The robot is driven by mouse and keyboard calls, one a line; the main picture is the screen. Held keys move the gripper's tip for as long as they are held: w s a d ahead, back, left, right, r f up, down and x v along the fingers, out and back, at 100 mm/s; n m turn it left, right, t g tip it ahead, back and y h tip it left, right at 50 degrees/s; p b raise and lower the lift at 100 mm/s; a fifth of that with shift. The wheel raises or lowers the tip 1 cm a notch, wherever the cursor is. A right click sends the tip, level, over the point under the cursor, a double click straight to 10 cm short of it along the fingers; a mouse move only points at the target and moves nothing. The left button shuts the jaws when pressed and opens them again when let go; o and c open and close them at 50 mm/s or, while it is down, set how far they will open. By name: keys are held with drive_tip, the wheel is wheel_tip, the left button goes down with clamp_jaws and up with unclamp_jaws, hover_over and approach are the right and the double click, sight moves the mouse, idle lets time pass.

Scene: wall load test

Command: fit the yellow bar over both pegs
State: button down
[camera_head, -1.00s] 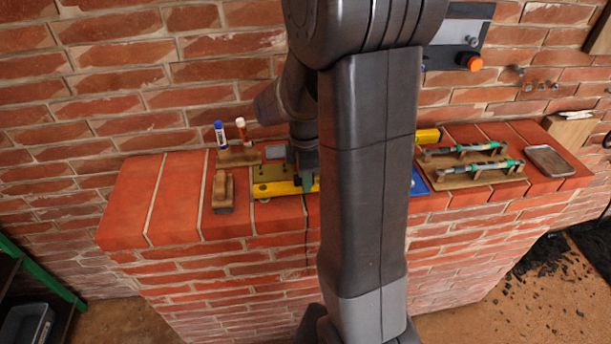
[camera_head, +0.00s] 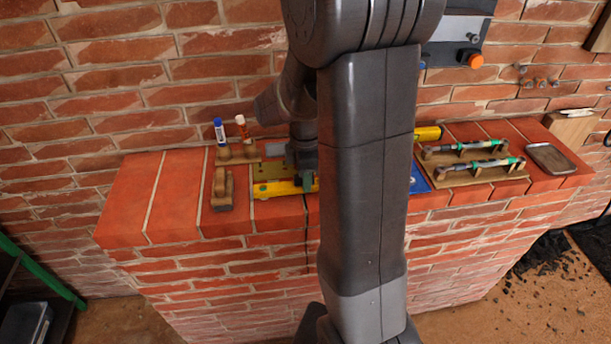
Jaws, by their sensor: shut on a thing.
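The yellow bar (camera_head: 277,189) lies level near the front edge of the brick ledge, left of my upright arm link. My gripper (camera_head: 306,183) is at the bar's right part, pointing down, and is shut on it. An olive-brown plate (camera_head: 270,171) sits just behind the bar. I cannot make out the pegs, so I cannot tell how the bar stands to them. My arm hides the ledge right of the gripper. Another yellow piece (camera_head: 428,133) shows at the back, right of my arm.
A wooden block (camera_head: 222,190) and a holder with blue and red markers (camera_head: 219,131) stand left of the bar. Right of my arm are a blue item (camera_head: 420,180), a wooden rack with pen-like tools (camera_head: 470,172) and a grey tray (camera_head: 551,159). The ledge's left end is clear.

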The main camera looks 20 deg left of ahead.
idle(0.3)
drive_tip(key=c, duration=0.8)
unclamp_jaws()
drive_tip(key=shift+r+p, duration=2.9)
drive_tip(key=shift+r, duration=0.65)
drive_tip(key=shift+f, duration=0.15)
wheel_tip(320, 180, down, 7)
drive_tip(key=b, duration=0.6)
